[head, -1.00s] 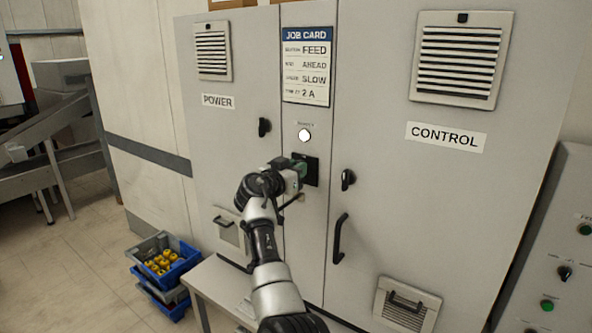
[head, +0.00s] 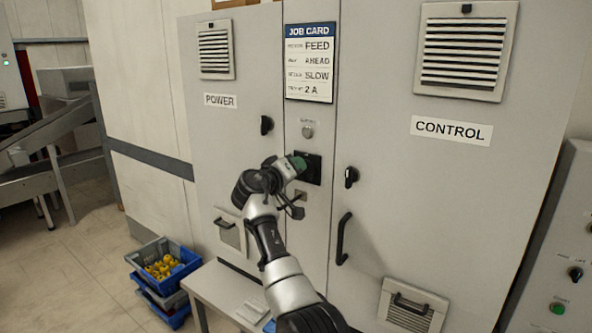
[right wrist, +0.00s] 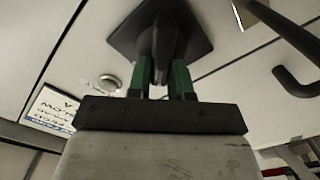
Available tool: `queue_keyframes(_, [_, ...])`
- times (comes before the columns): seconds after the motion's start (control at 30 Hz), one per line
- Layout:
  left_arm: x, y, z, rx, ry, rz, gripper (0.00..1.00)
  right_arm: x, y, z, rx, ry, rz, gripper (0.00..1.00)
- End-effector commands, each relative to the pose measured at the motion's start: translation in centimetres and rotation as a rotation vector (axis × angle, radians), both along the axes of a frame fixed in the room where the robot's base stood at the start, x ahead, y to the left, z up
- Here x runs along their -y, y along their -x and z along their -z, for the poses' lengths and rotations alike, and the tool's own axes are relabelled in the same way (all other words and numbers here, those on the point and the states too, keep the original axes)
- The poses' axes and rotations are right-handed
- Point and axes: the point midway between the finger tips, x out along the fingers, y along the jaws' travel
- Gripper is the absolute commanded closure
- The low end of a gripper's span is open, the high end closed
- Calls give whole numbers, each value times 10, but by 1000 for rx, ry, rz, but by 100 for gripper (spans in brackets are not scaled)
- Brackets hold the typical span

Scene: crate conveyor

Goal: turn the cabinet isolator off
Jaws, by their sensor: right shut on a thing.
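The isolator's black square plate (head: 312,172) is on the grey strip between the POWER and CONTROL doors. Its dark handle (right wrist: 163,42) stands out from the plate (right wrist: 192,22) in the right wrist view. My right gripper (head: 297,164) is at the plate, its green fingers (right wrist: 162,80) shut on the handle, one on each side. The round lamp (head: 307,132) above the plate is grey and unlit. In the head view my gripper hides the handle. My left gripper is not in view.
A job card (head: 310,62) hangs above the lamp. Black door knobs (head: 351,177) and a bar handle (head: 343,238) stick out nearby. A low grey bench (head: 224,292) stands in front of the cabinet, with stacked crates (head: 150,285) on the floor to its left.

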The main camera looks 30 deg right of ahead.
Motion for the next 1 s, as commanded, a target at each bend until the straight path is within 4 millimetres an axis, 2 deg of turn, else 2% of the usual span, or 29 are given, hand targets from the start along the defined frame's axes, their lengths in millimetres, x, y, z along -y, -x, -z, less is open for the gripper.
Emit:
queue_keyframes(0.6, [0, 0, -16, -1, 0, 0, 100, -2, -4, 6, -518, 215, 0, 100])
queue_keyframes(1.0, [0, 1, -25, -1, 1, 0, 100, -2, -5, 11, -701, 290, -1, 100])
